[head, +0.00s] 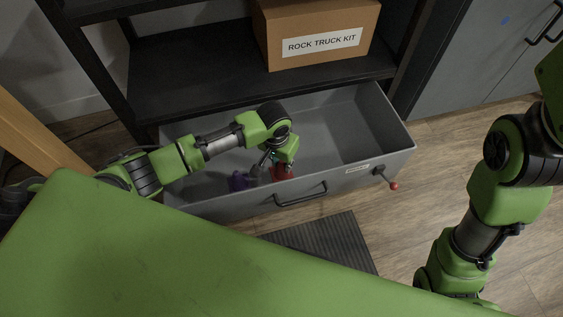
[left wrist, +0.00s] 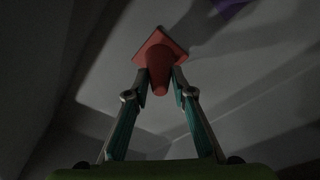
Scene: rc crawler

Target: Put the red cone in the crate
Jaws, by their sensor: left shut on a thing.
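The red cone (head: 281,173) is inside the open grey drawer (head: 384,147), near its front wall. My left gripper (left wrist: 160,82) reaches down into the drawer and is shut on the cone. In the left wrist view the cone (left wrist: 159,60) sits between the two fingertips, with its square base facing away from the palm. I cannot tell whether its base touches the drawer floor. I see no separate crate in these views. My right arm is at the right of the head view; its gripper is not in view.
A purple object (head: 238,181) lies in the drawer left of the cone; it also shows in the left wrist view (left wrist: 229,7). A cardboard box (head: 318,36) labelled ROCK TRUCK KIT stands on the shelf above. The drawer front has a black handle (head: 301,196) and a red-knobbed lever (head: 393,185).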

